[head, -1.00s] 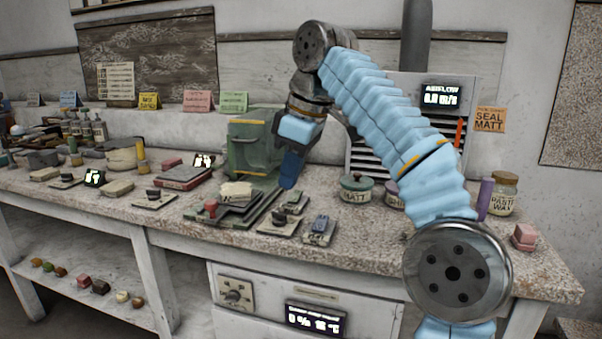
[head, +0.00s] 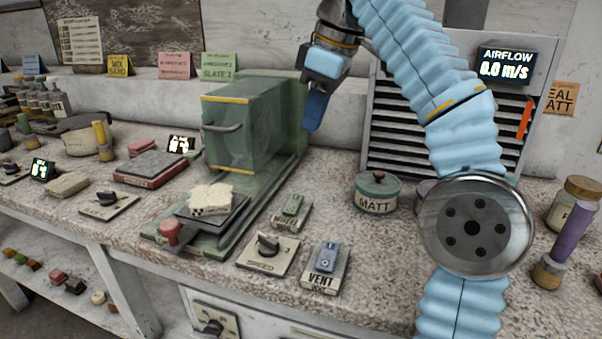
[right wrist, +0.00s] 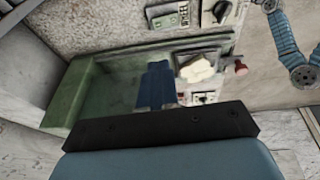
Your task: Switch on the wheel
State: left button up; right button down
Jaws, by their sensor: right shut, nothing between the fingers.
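A small switch with a green rocker (head: 292,206), on a plate whose label seems to read WHEEL, sits on the bench right of the green machine housing (head: 228,130). It also shows at the top of the right wrist view (right wrist: 183,12). No wheel itself is visible. My right gripper (head: 311,118) is shut and empty, pointing down beside the housing's right side, above and behind the switch, apart from it. Its blue fingers (right wrist: 156,85) show together in the right wrist view. My left gripper is not in view.
A SPEED dial (head: 268,245) and a blue VENT switch (head: 325,260) lie in front of the green switch. A sliding tray with a red knob (head: 171,232) carries a pale block (head: 211,197). A MATT jar (head: 377,192) stands right. The AIRFLOW display (head: 506,66) reads 0.0 m/s.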

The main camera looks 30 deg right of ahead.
jog(key=shift+f, duration=0.1)
jog(key=b, duration=0.3)
send_near(301, 195)
jog(key=f, duration=0.1)
jog(key=w+a+f, duration=0.1)
jog(key=f, duration=0.1)
jog(key=w+a+f, duration=0.1)
jog(key=shift+f, duration=0.95)
jog(key=shift+w+f, duration=0.1)
jog(key=shift+w+d+f, duration=0.2)
jog(key=shift+d+f, duration=0.1)
jog(key=shift+f, duration=0.1)
jog(key=shift+s+a, duration=0.1)
jog(key=shift+a, duration=0.05)
